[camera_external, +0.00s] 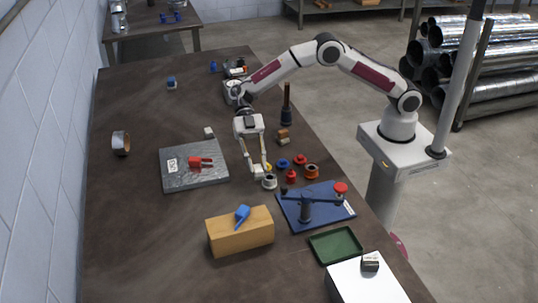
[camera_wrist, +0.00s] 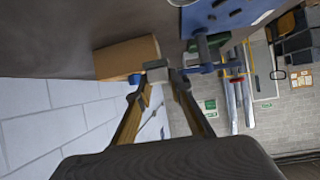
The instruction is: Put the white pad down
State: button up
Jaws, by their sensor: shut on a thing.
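My gripper (camera_external: 257,168) hangs over the middle of the table, its fingers pointing down. It is shut on a small white pad (camera_external: 259,173), which sits between the fingertips. In the wrist view the pad (camera_wrist: 157,64) looks like a pale block at the tips of my gripper (camera_wrist: 160,75). Whether the pad touches the table (camera_external: 135,215) is hard to tell. Next to it in the outside view stands a white-and-dark spool (camera_external: 269,182).
Coloured spools, including a blue one (camera_external: 283,163), stand right of my gripper. A grey board (camera_external: 195,178) with a red clamp lies left. A wooden block (camera_external: 240,232), blue plate (camera_external: 325,213) and green tray (camera_external: 335,245) are nearer the front. The left table side has free room.

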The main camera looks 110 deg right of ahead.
jog(key=s+d+m+t, duration=0.1)
jog(key=d+m+t, duration=0.1)
jog(key=d, duration=0.8)
jog(key=s+d+m+t+h, duration=0.1)
jog(key=s+d+t, duration=0.1)
jog(key=d, duration=0.9)
jog(key=shift+s+d+m, duration=0.3)
jog(key=shift+m, duration=0.1)
jog(key=shift+f, duration=0.15)
jog(key=shift+f, duration=3.05)
jog(key=shift+f, duration=0.1)
jog(key=shift+f, duration=1.75)
jog(key=shift+f, duration=0.1)
